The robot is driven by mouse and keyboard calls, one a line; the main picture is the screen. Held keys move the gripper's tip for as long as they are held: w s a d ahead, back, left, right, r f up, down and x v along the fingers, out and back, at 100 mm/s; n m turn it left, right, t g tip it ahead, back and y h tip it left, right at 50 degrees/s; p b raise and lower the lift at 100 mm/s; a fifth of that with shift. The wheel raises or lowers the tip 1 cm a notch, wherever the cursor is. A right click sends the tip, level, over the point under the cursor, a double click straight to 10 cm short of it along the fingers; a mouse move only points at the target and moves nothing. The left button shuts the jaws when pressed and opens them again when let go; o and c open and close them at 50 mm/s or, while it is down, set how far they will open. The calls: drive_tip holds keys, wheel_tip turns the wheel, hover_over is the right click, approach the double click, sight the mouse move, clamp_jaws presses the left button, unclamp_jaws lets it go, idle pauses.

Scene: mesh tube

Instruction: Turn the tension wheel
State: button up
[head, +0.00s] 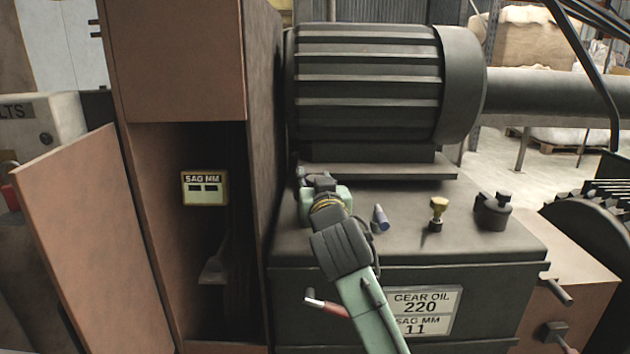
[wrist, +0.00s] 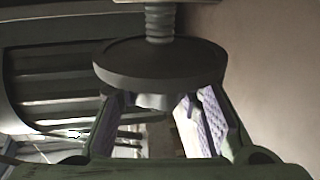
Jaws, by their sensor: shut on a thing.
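In the wrist view a dark round wheel (wrist: 160,66), which I take to be the tension wheel, sits at the end of a threaded rod (wrist: 160,20). A small faceted boss (wrist: 156,101) shows under the disc. My gripper (wrist: 160,97) has its two pale-padded fingers on either side of the boss, tips up against the wheel, and is shut on it. In the head view my gripper (head: 318,182) is at the left end of the gearbox top, close to the cabinet's side wall. The wheel is not clearly visible there, hidden by my arm and gripper.
An open brown cabinet (head: 180,70) holds a SAG MM display (head: 205,188), its digits unreadable. A large ribbed motor (head: 370,85) stands behind my gripper. A plate (head: 422,312) reads GEAR OIL 220, SAG MM 11. A yellow-topped fitting (head: 437,210) and dark cap (head: 493,212) stand right.

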drive_tip(key=m+h, duration=0.2)
drive_tip(key=h, duration=0.1)
drive_tip(key=m+h, duration=0.2)
drive_tip(key=h, duration=0.1)
drive_tip(key=shift+a+f, duration=0.1)
drive_tip(key=shift+a, duration=0.05)
drive_tip(key=shift+d+m+g+h+p, duration=0.15)
drive_tip(key=shift+m+g+h, duration=0.45)
drive_tip(key=shift+m+h, duration=0.65)
drive_tip(key=shift+d+m+g+h+p, duration=0.15)
drive_tip(key=shift+m+g+h, duration=0.55)
drive_tip(key=shift+h, duration=1.35)
drive_tip(key=o, duration=1.2)
drive_tip(key=v, duration=0.7)
drive_tip(key=shift+s+a, duration=0.1)
drive_tip(key=shift+s, duration=0.15)
